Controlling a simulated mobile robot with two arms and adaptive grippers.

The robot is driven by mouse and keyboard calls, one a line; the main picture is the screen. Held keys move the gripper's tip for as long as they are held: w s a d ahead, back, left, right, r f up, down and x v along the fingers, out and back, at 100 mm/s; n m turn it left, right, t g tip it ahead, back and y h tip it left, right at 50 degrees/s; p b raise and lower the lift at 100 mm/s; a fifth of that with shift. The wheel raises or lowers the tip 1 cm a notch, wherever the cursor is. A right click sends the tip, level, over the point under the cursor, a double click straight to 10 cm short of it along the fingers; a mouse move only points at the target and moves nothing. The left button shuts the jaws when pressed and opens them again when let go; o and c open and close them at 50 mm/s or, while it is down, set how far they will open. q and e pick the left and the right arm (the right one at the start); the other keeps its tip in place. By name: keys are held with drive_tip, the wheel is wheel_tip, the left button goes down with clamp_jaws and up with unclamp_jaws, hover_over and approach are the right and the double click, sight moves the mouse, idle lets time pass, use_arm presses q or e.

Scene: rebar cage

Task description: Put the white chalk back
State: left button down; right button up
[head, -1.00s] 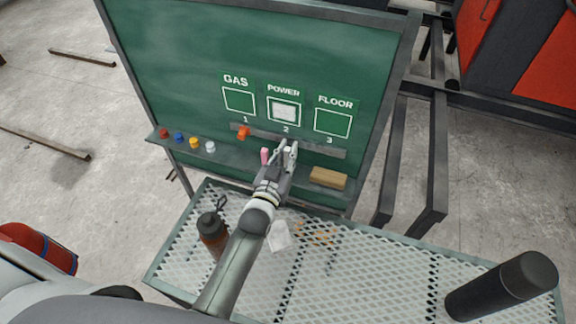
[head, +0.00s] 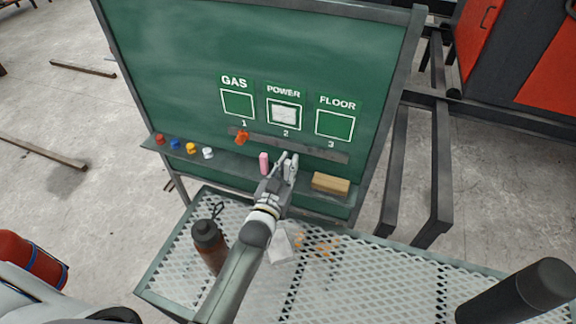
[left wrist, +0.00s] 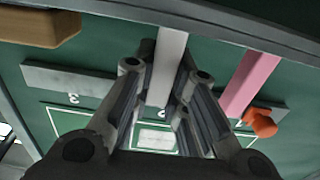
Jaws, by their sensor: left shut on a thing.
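My left gripper (head: 286,162) is shut on the white chalk (left wrist: 168,62), in front of the lower part of the green chalkboard (head: 170,60). In the left wrist view the chalk stands between the two fingers, and its end is close to the board's ledge (head: 232,165). I cannot tell whether it touches the ledge. In the head view the fingers mostly hide the chalk. A pink chalk (head: 264,163) stands upright on the ledge just left of the gripper; it also shows in the left wrist view (left wrist: 248,82). My right gripper is not in view.
A wooden eraser block (head: 331,184) lies on the ledge to the right. Coloured magnets (head: 191,148) sit on its left end. An orange knob (head: 242,137) is on the grey strip.

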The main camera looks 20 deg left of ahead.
use_arm(q)
drive_tip(key=c, duration=1.4)
unclamp_jaws()
drive_tip(key=shift+c, duration=0.2)
drive_tip(key=shift+s+r, duration=0.1)
drive_tip(key=shift+s, duration=0.35)
drive_tip(key=s, duration=1.1)
drive_tip(key=shift+a+b, duration=0.2)
drive_tip(key=shift+b, duration=0.15)
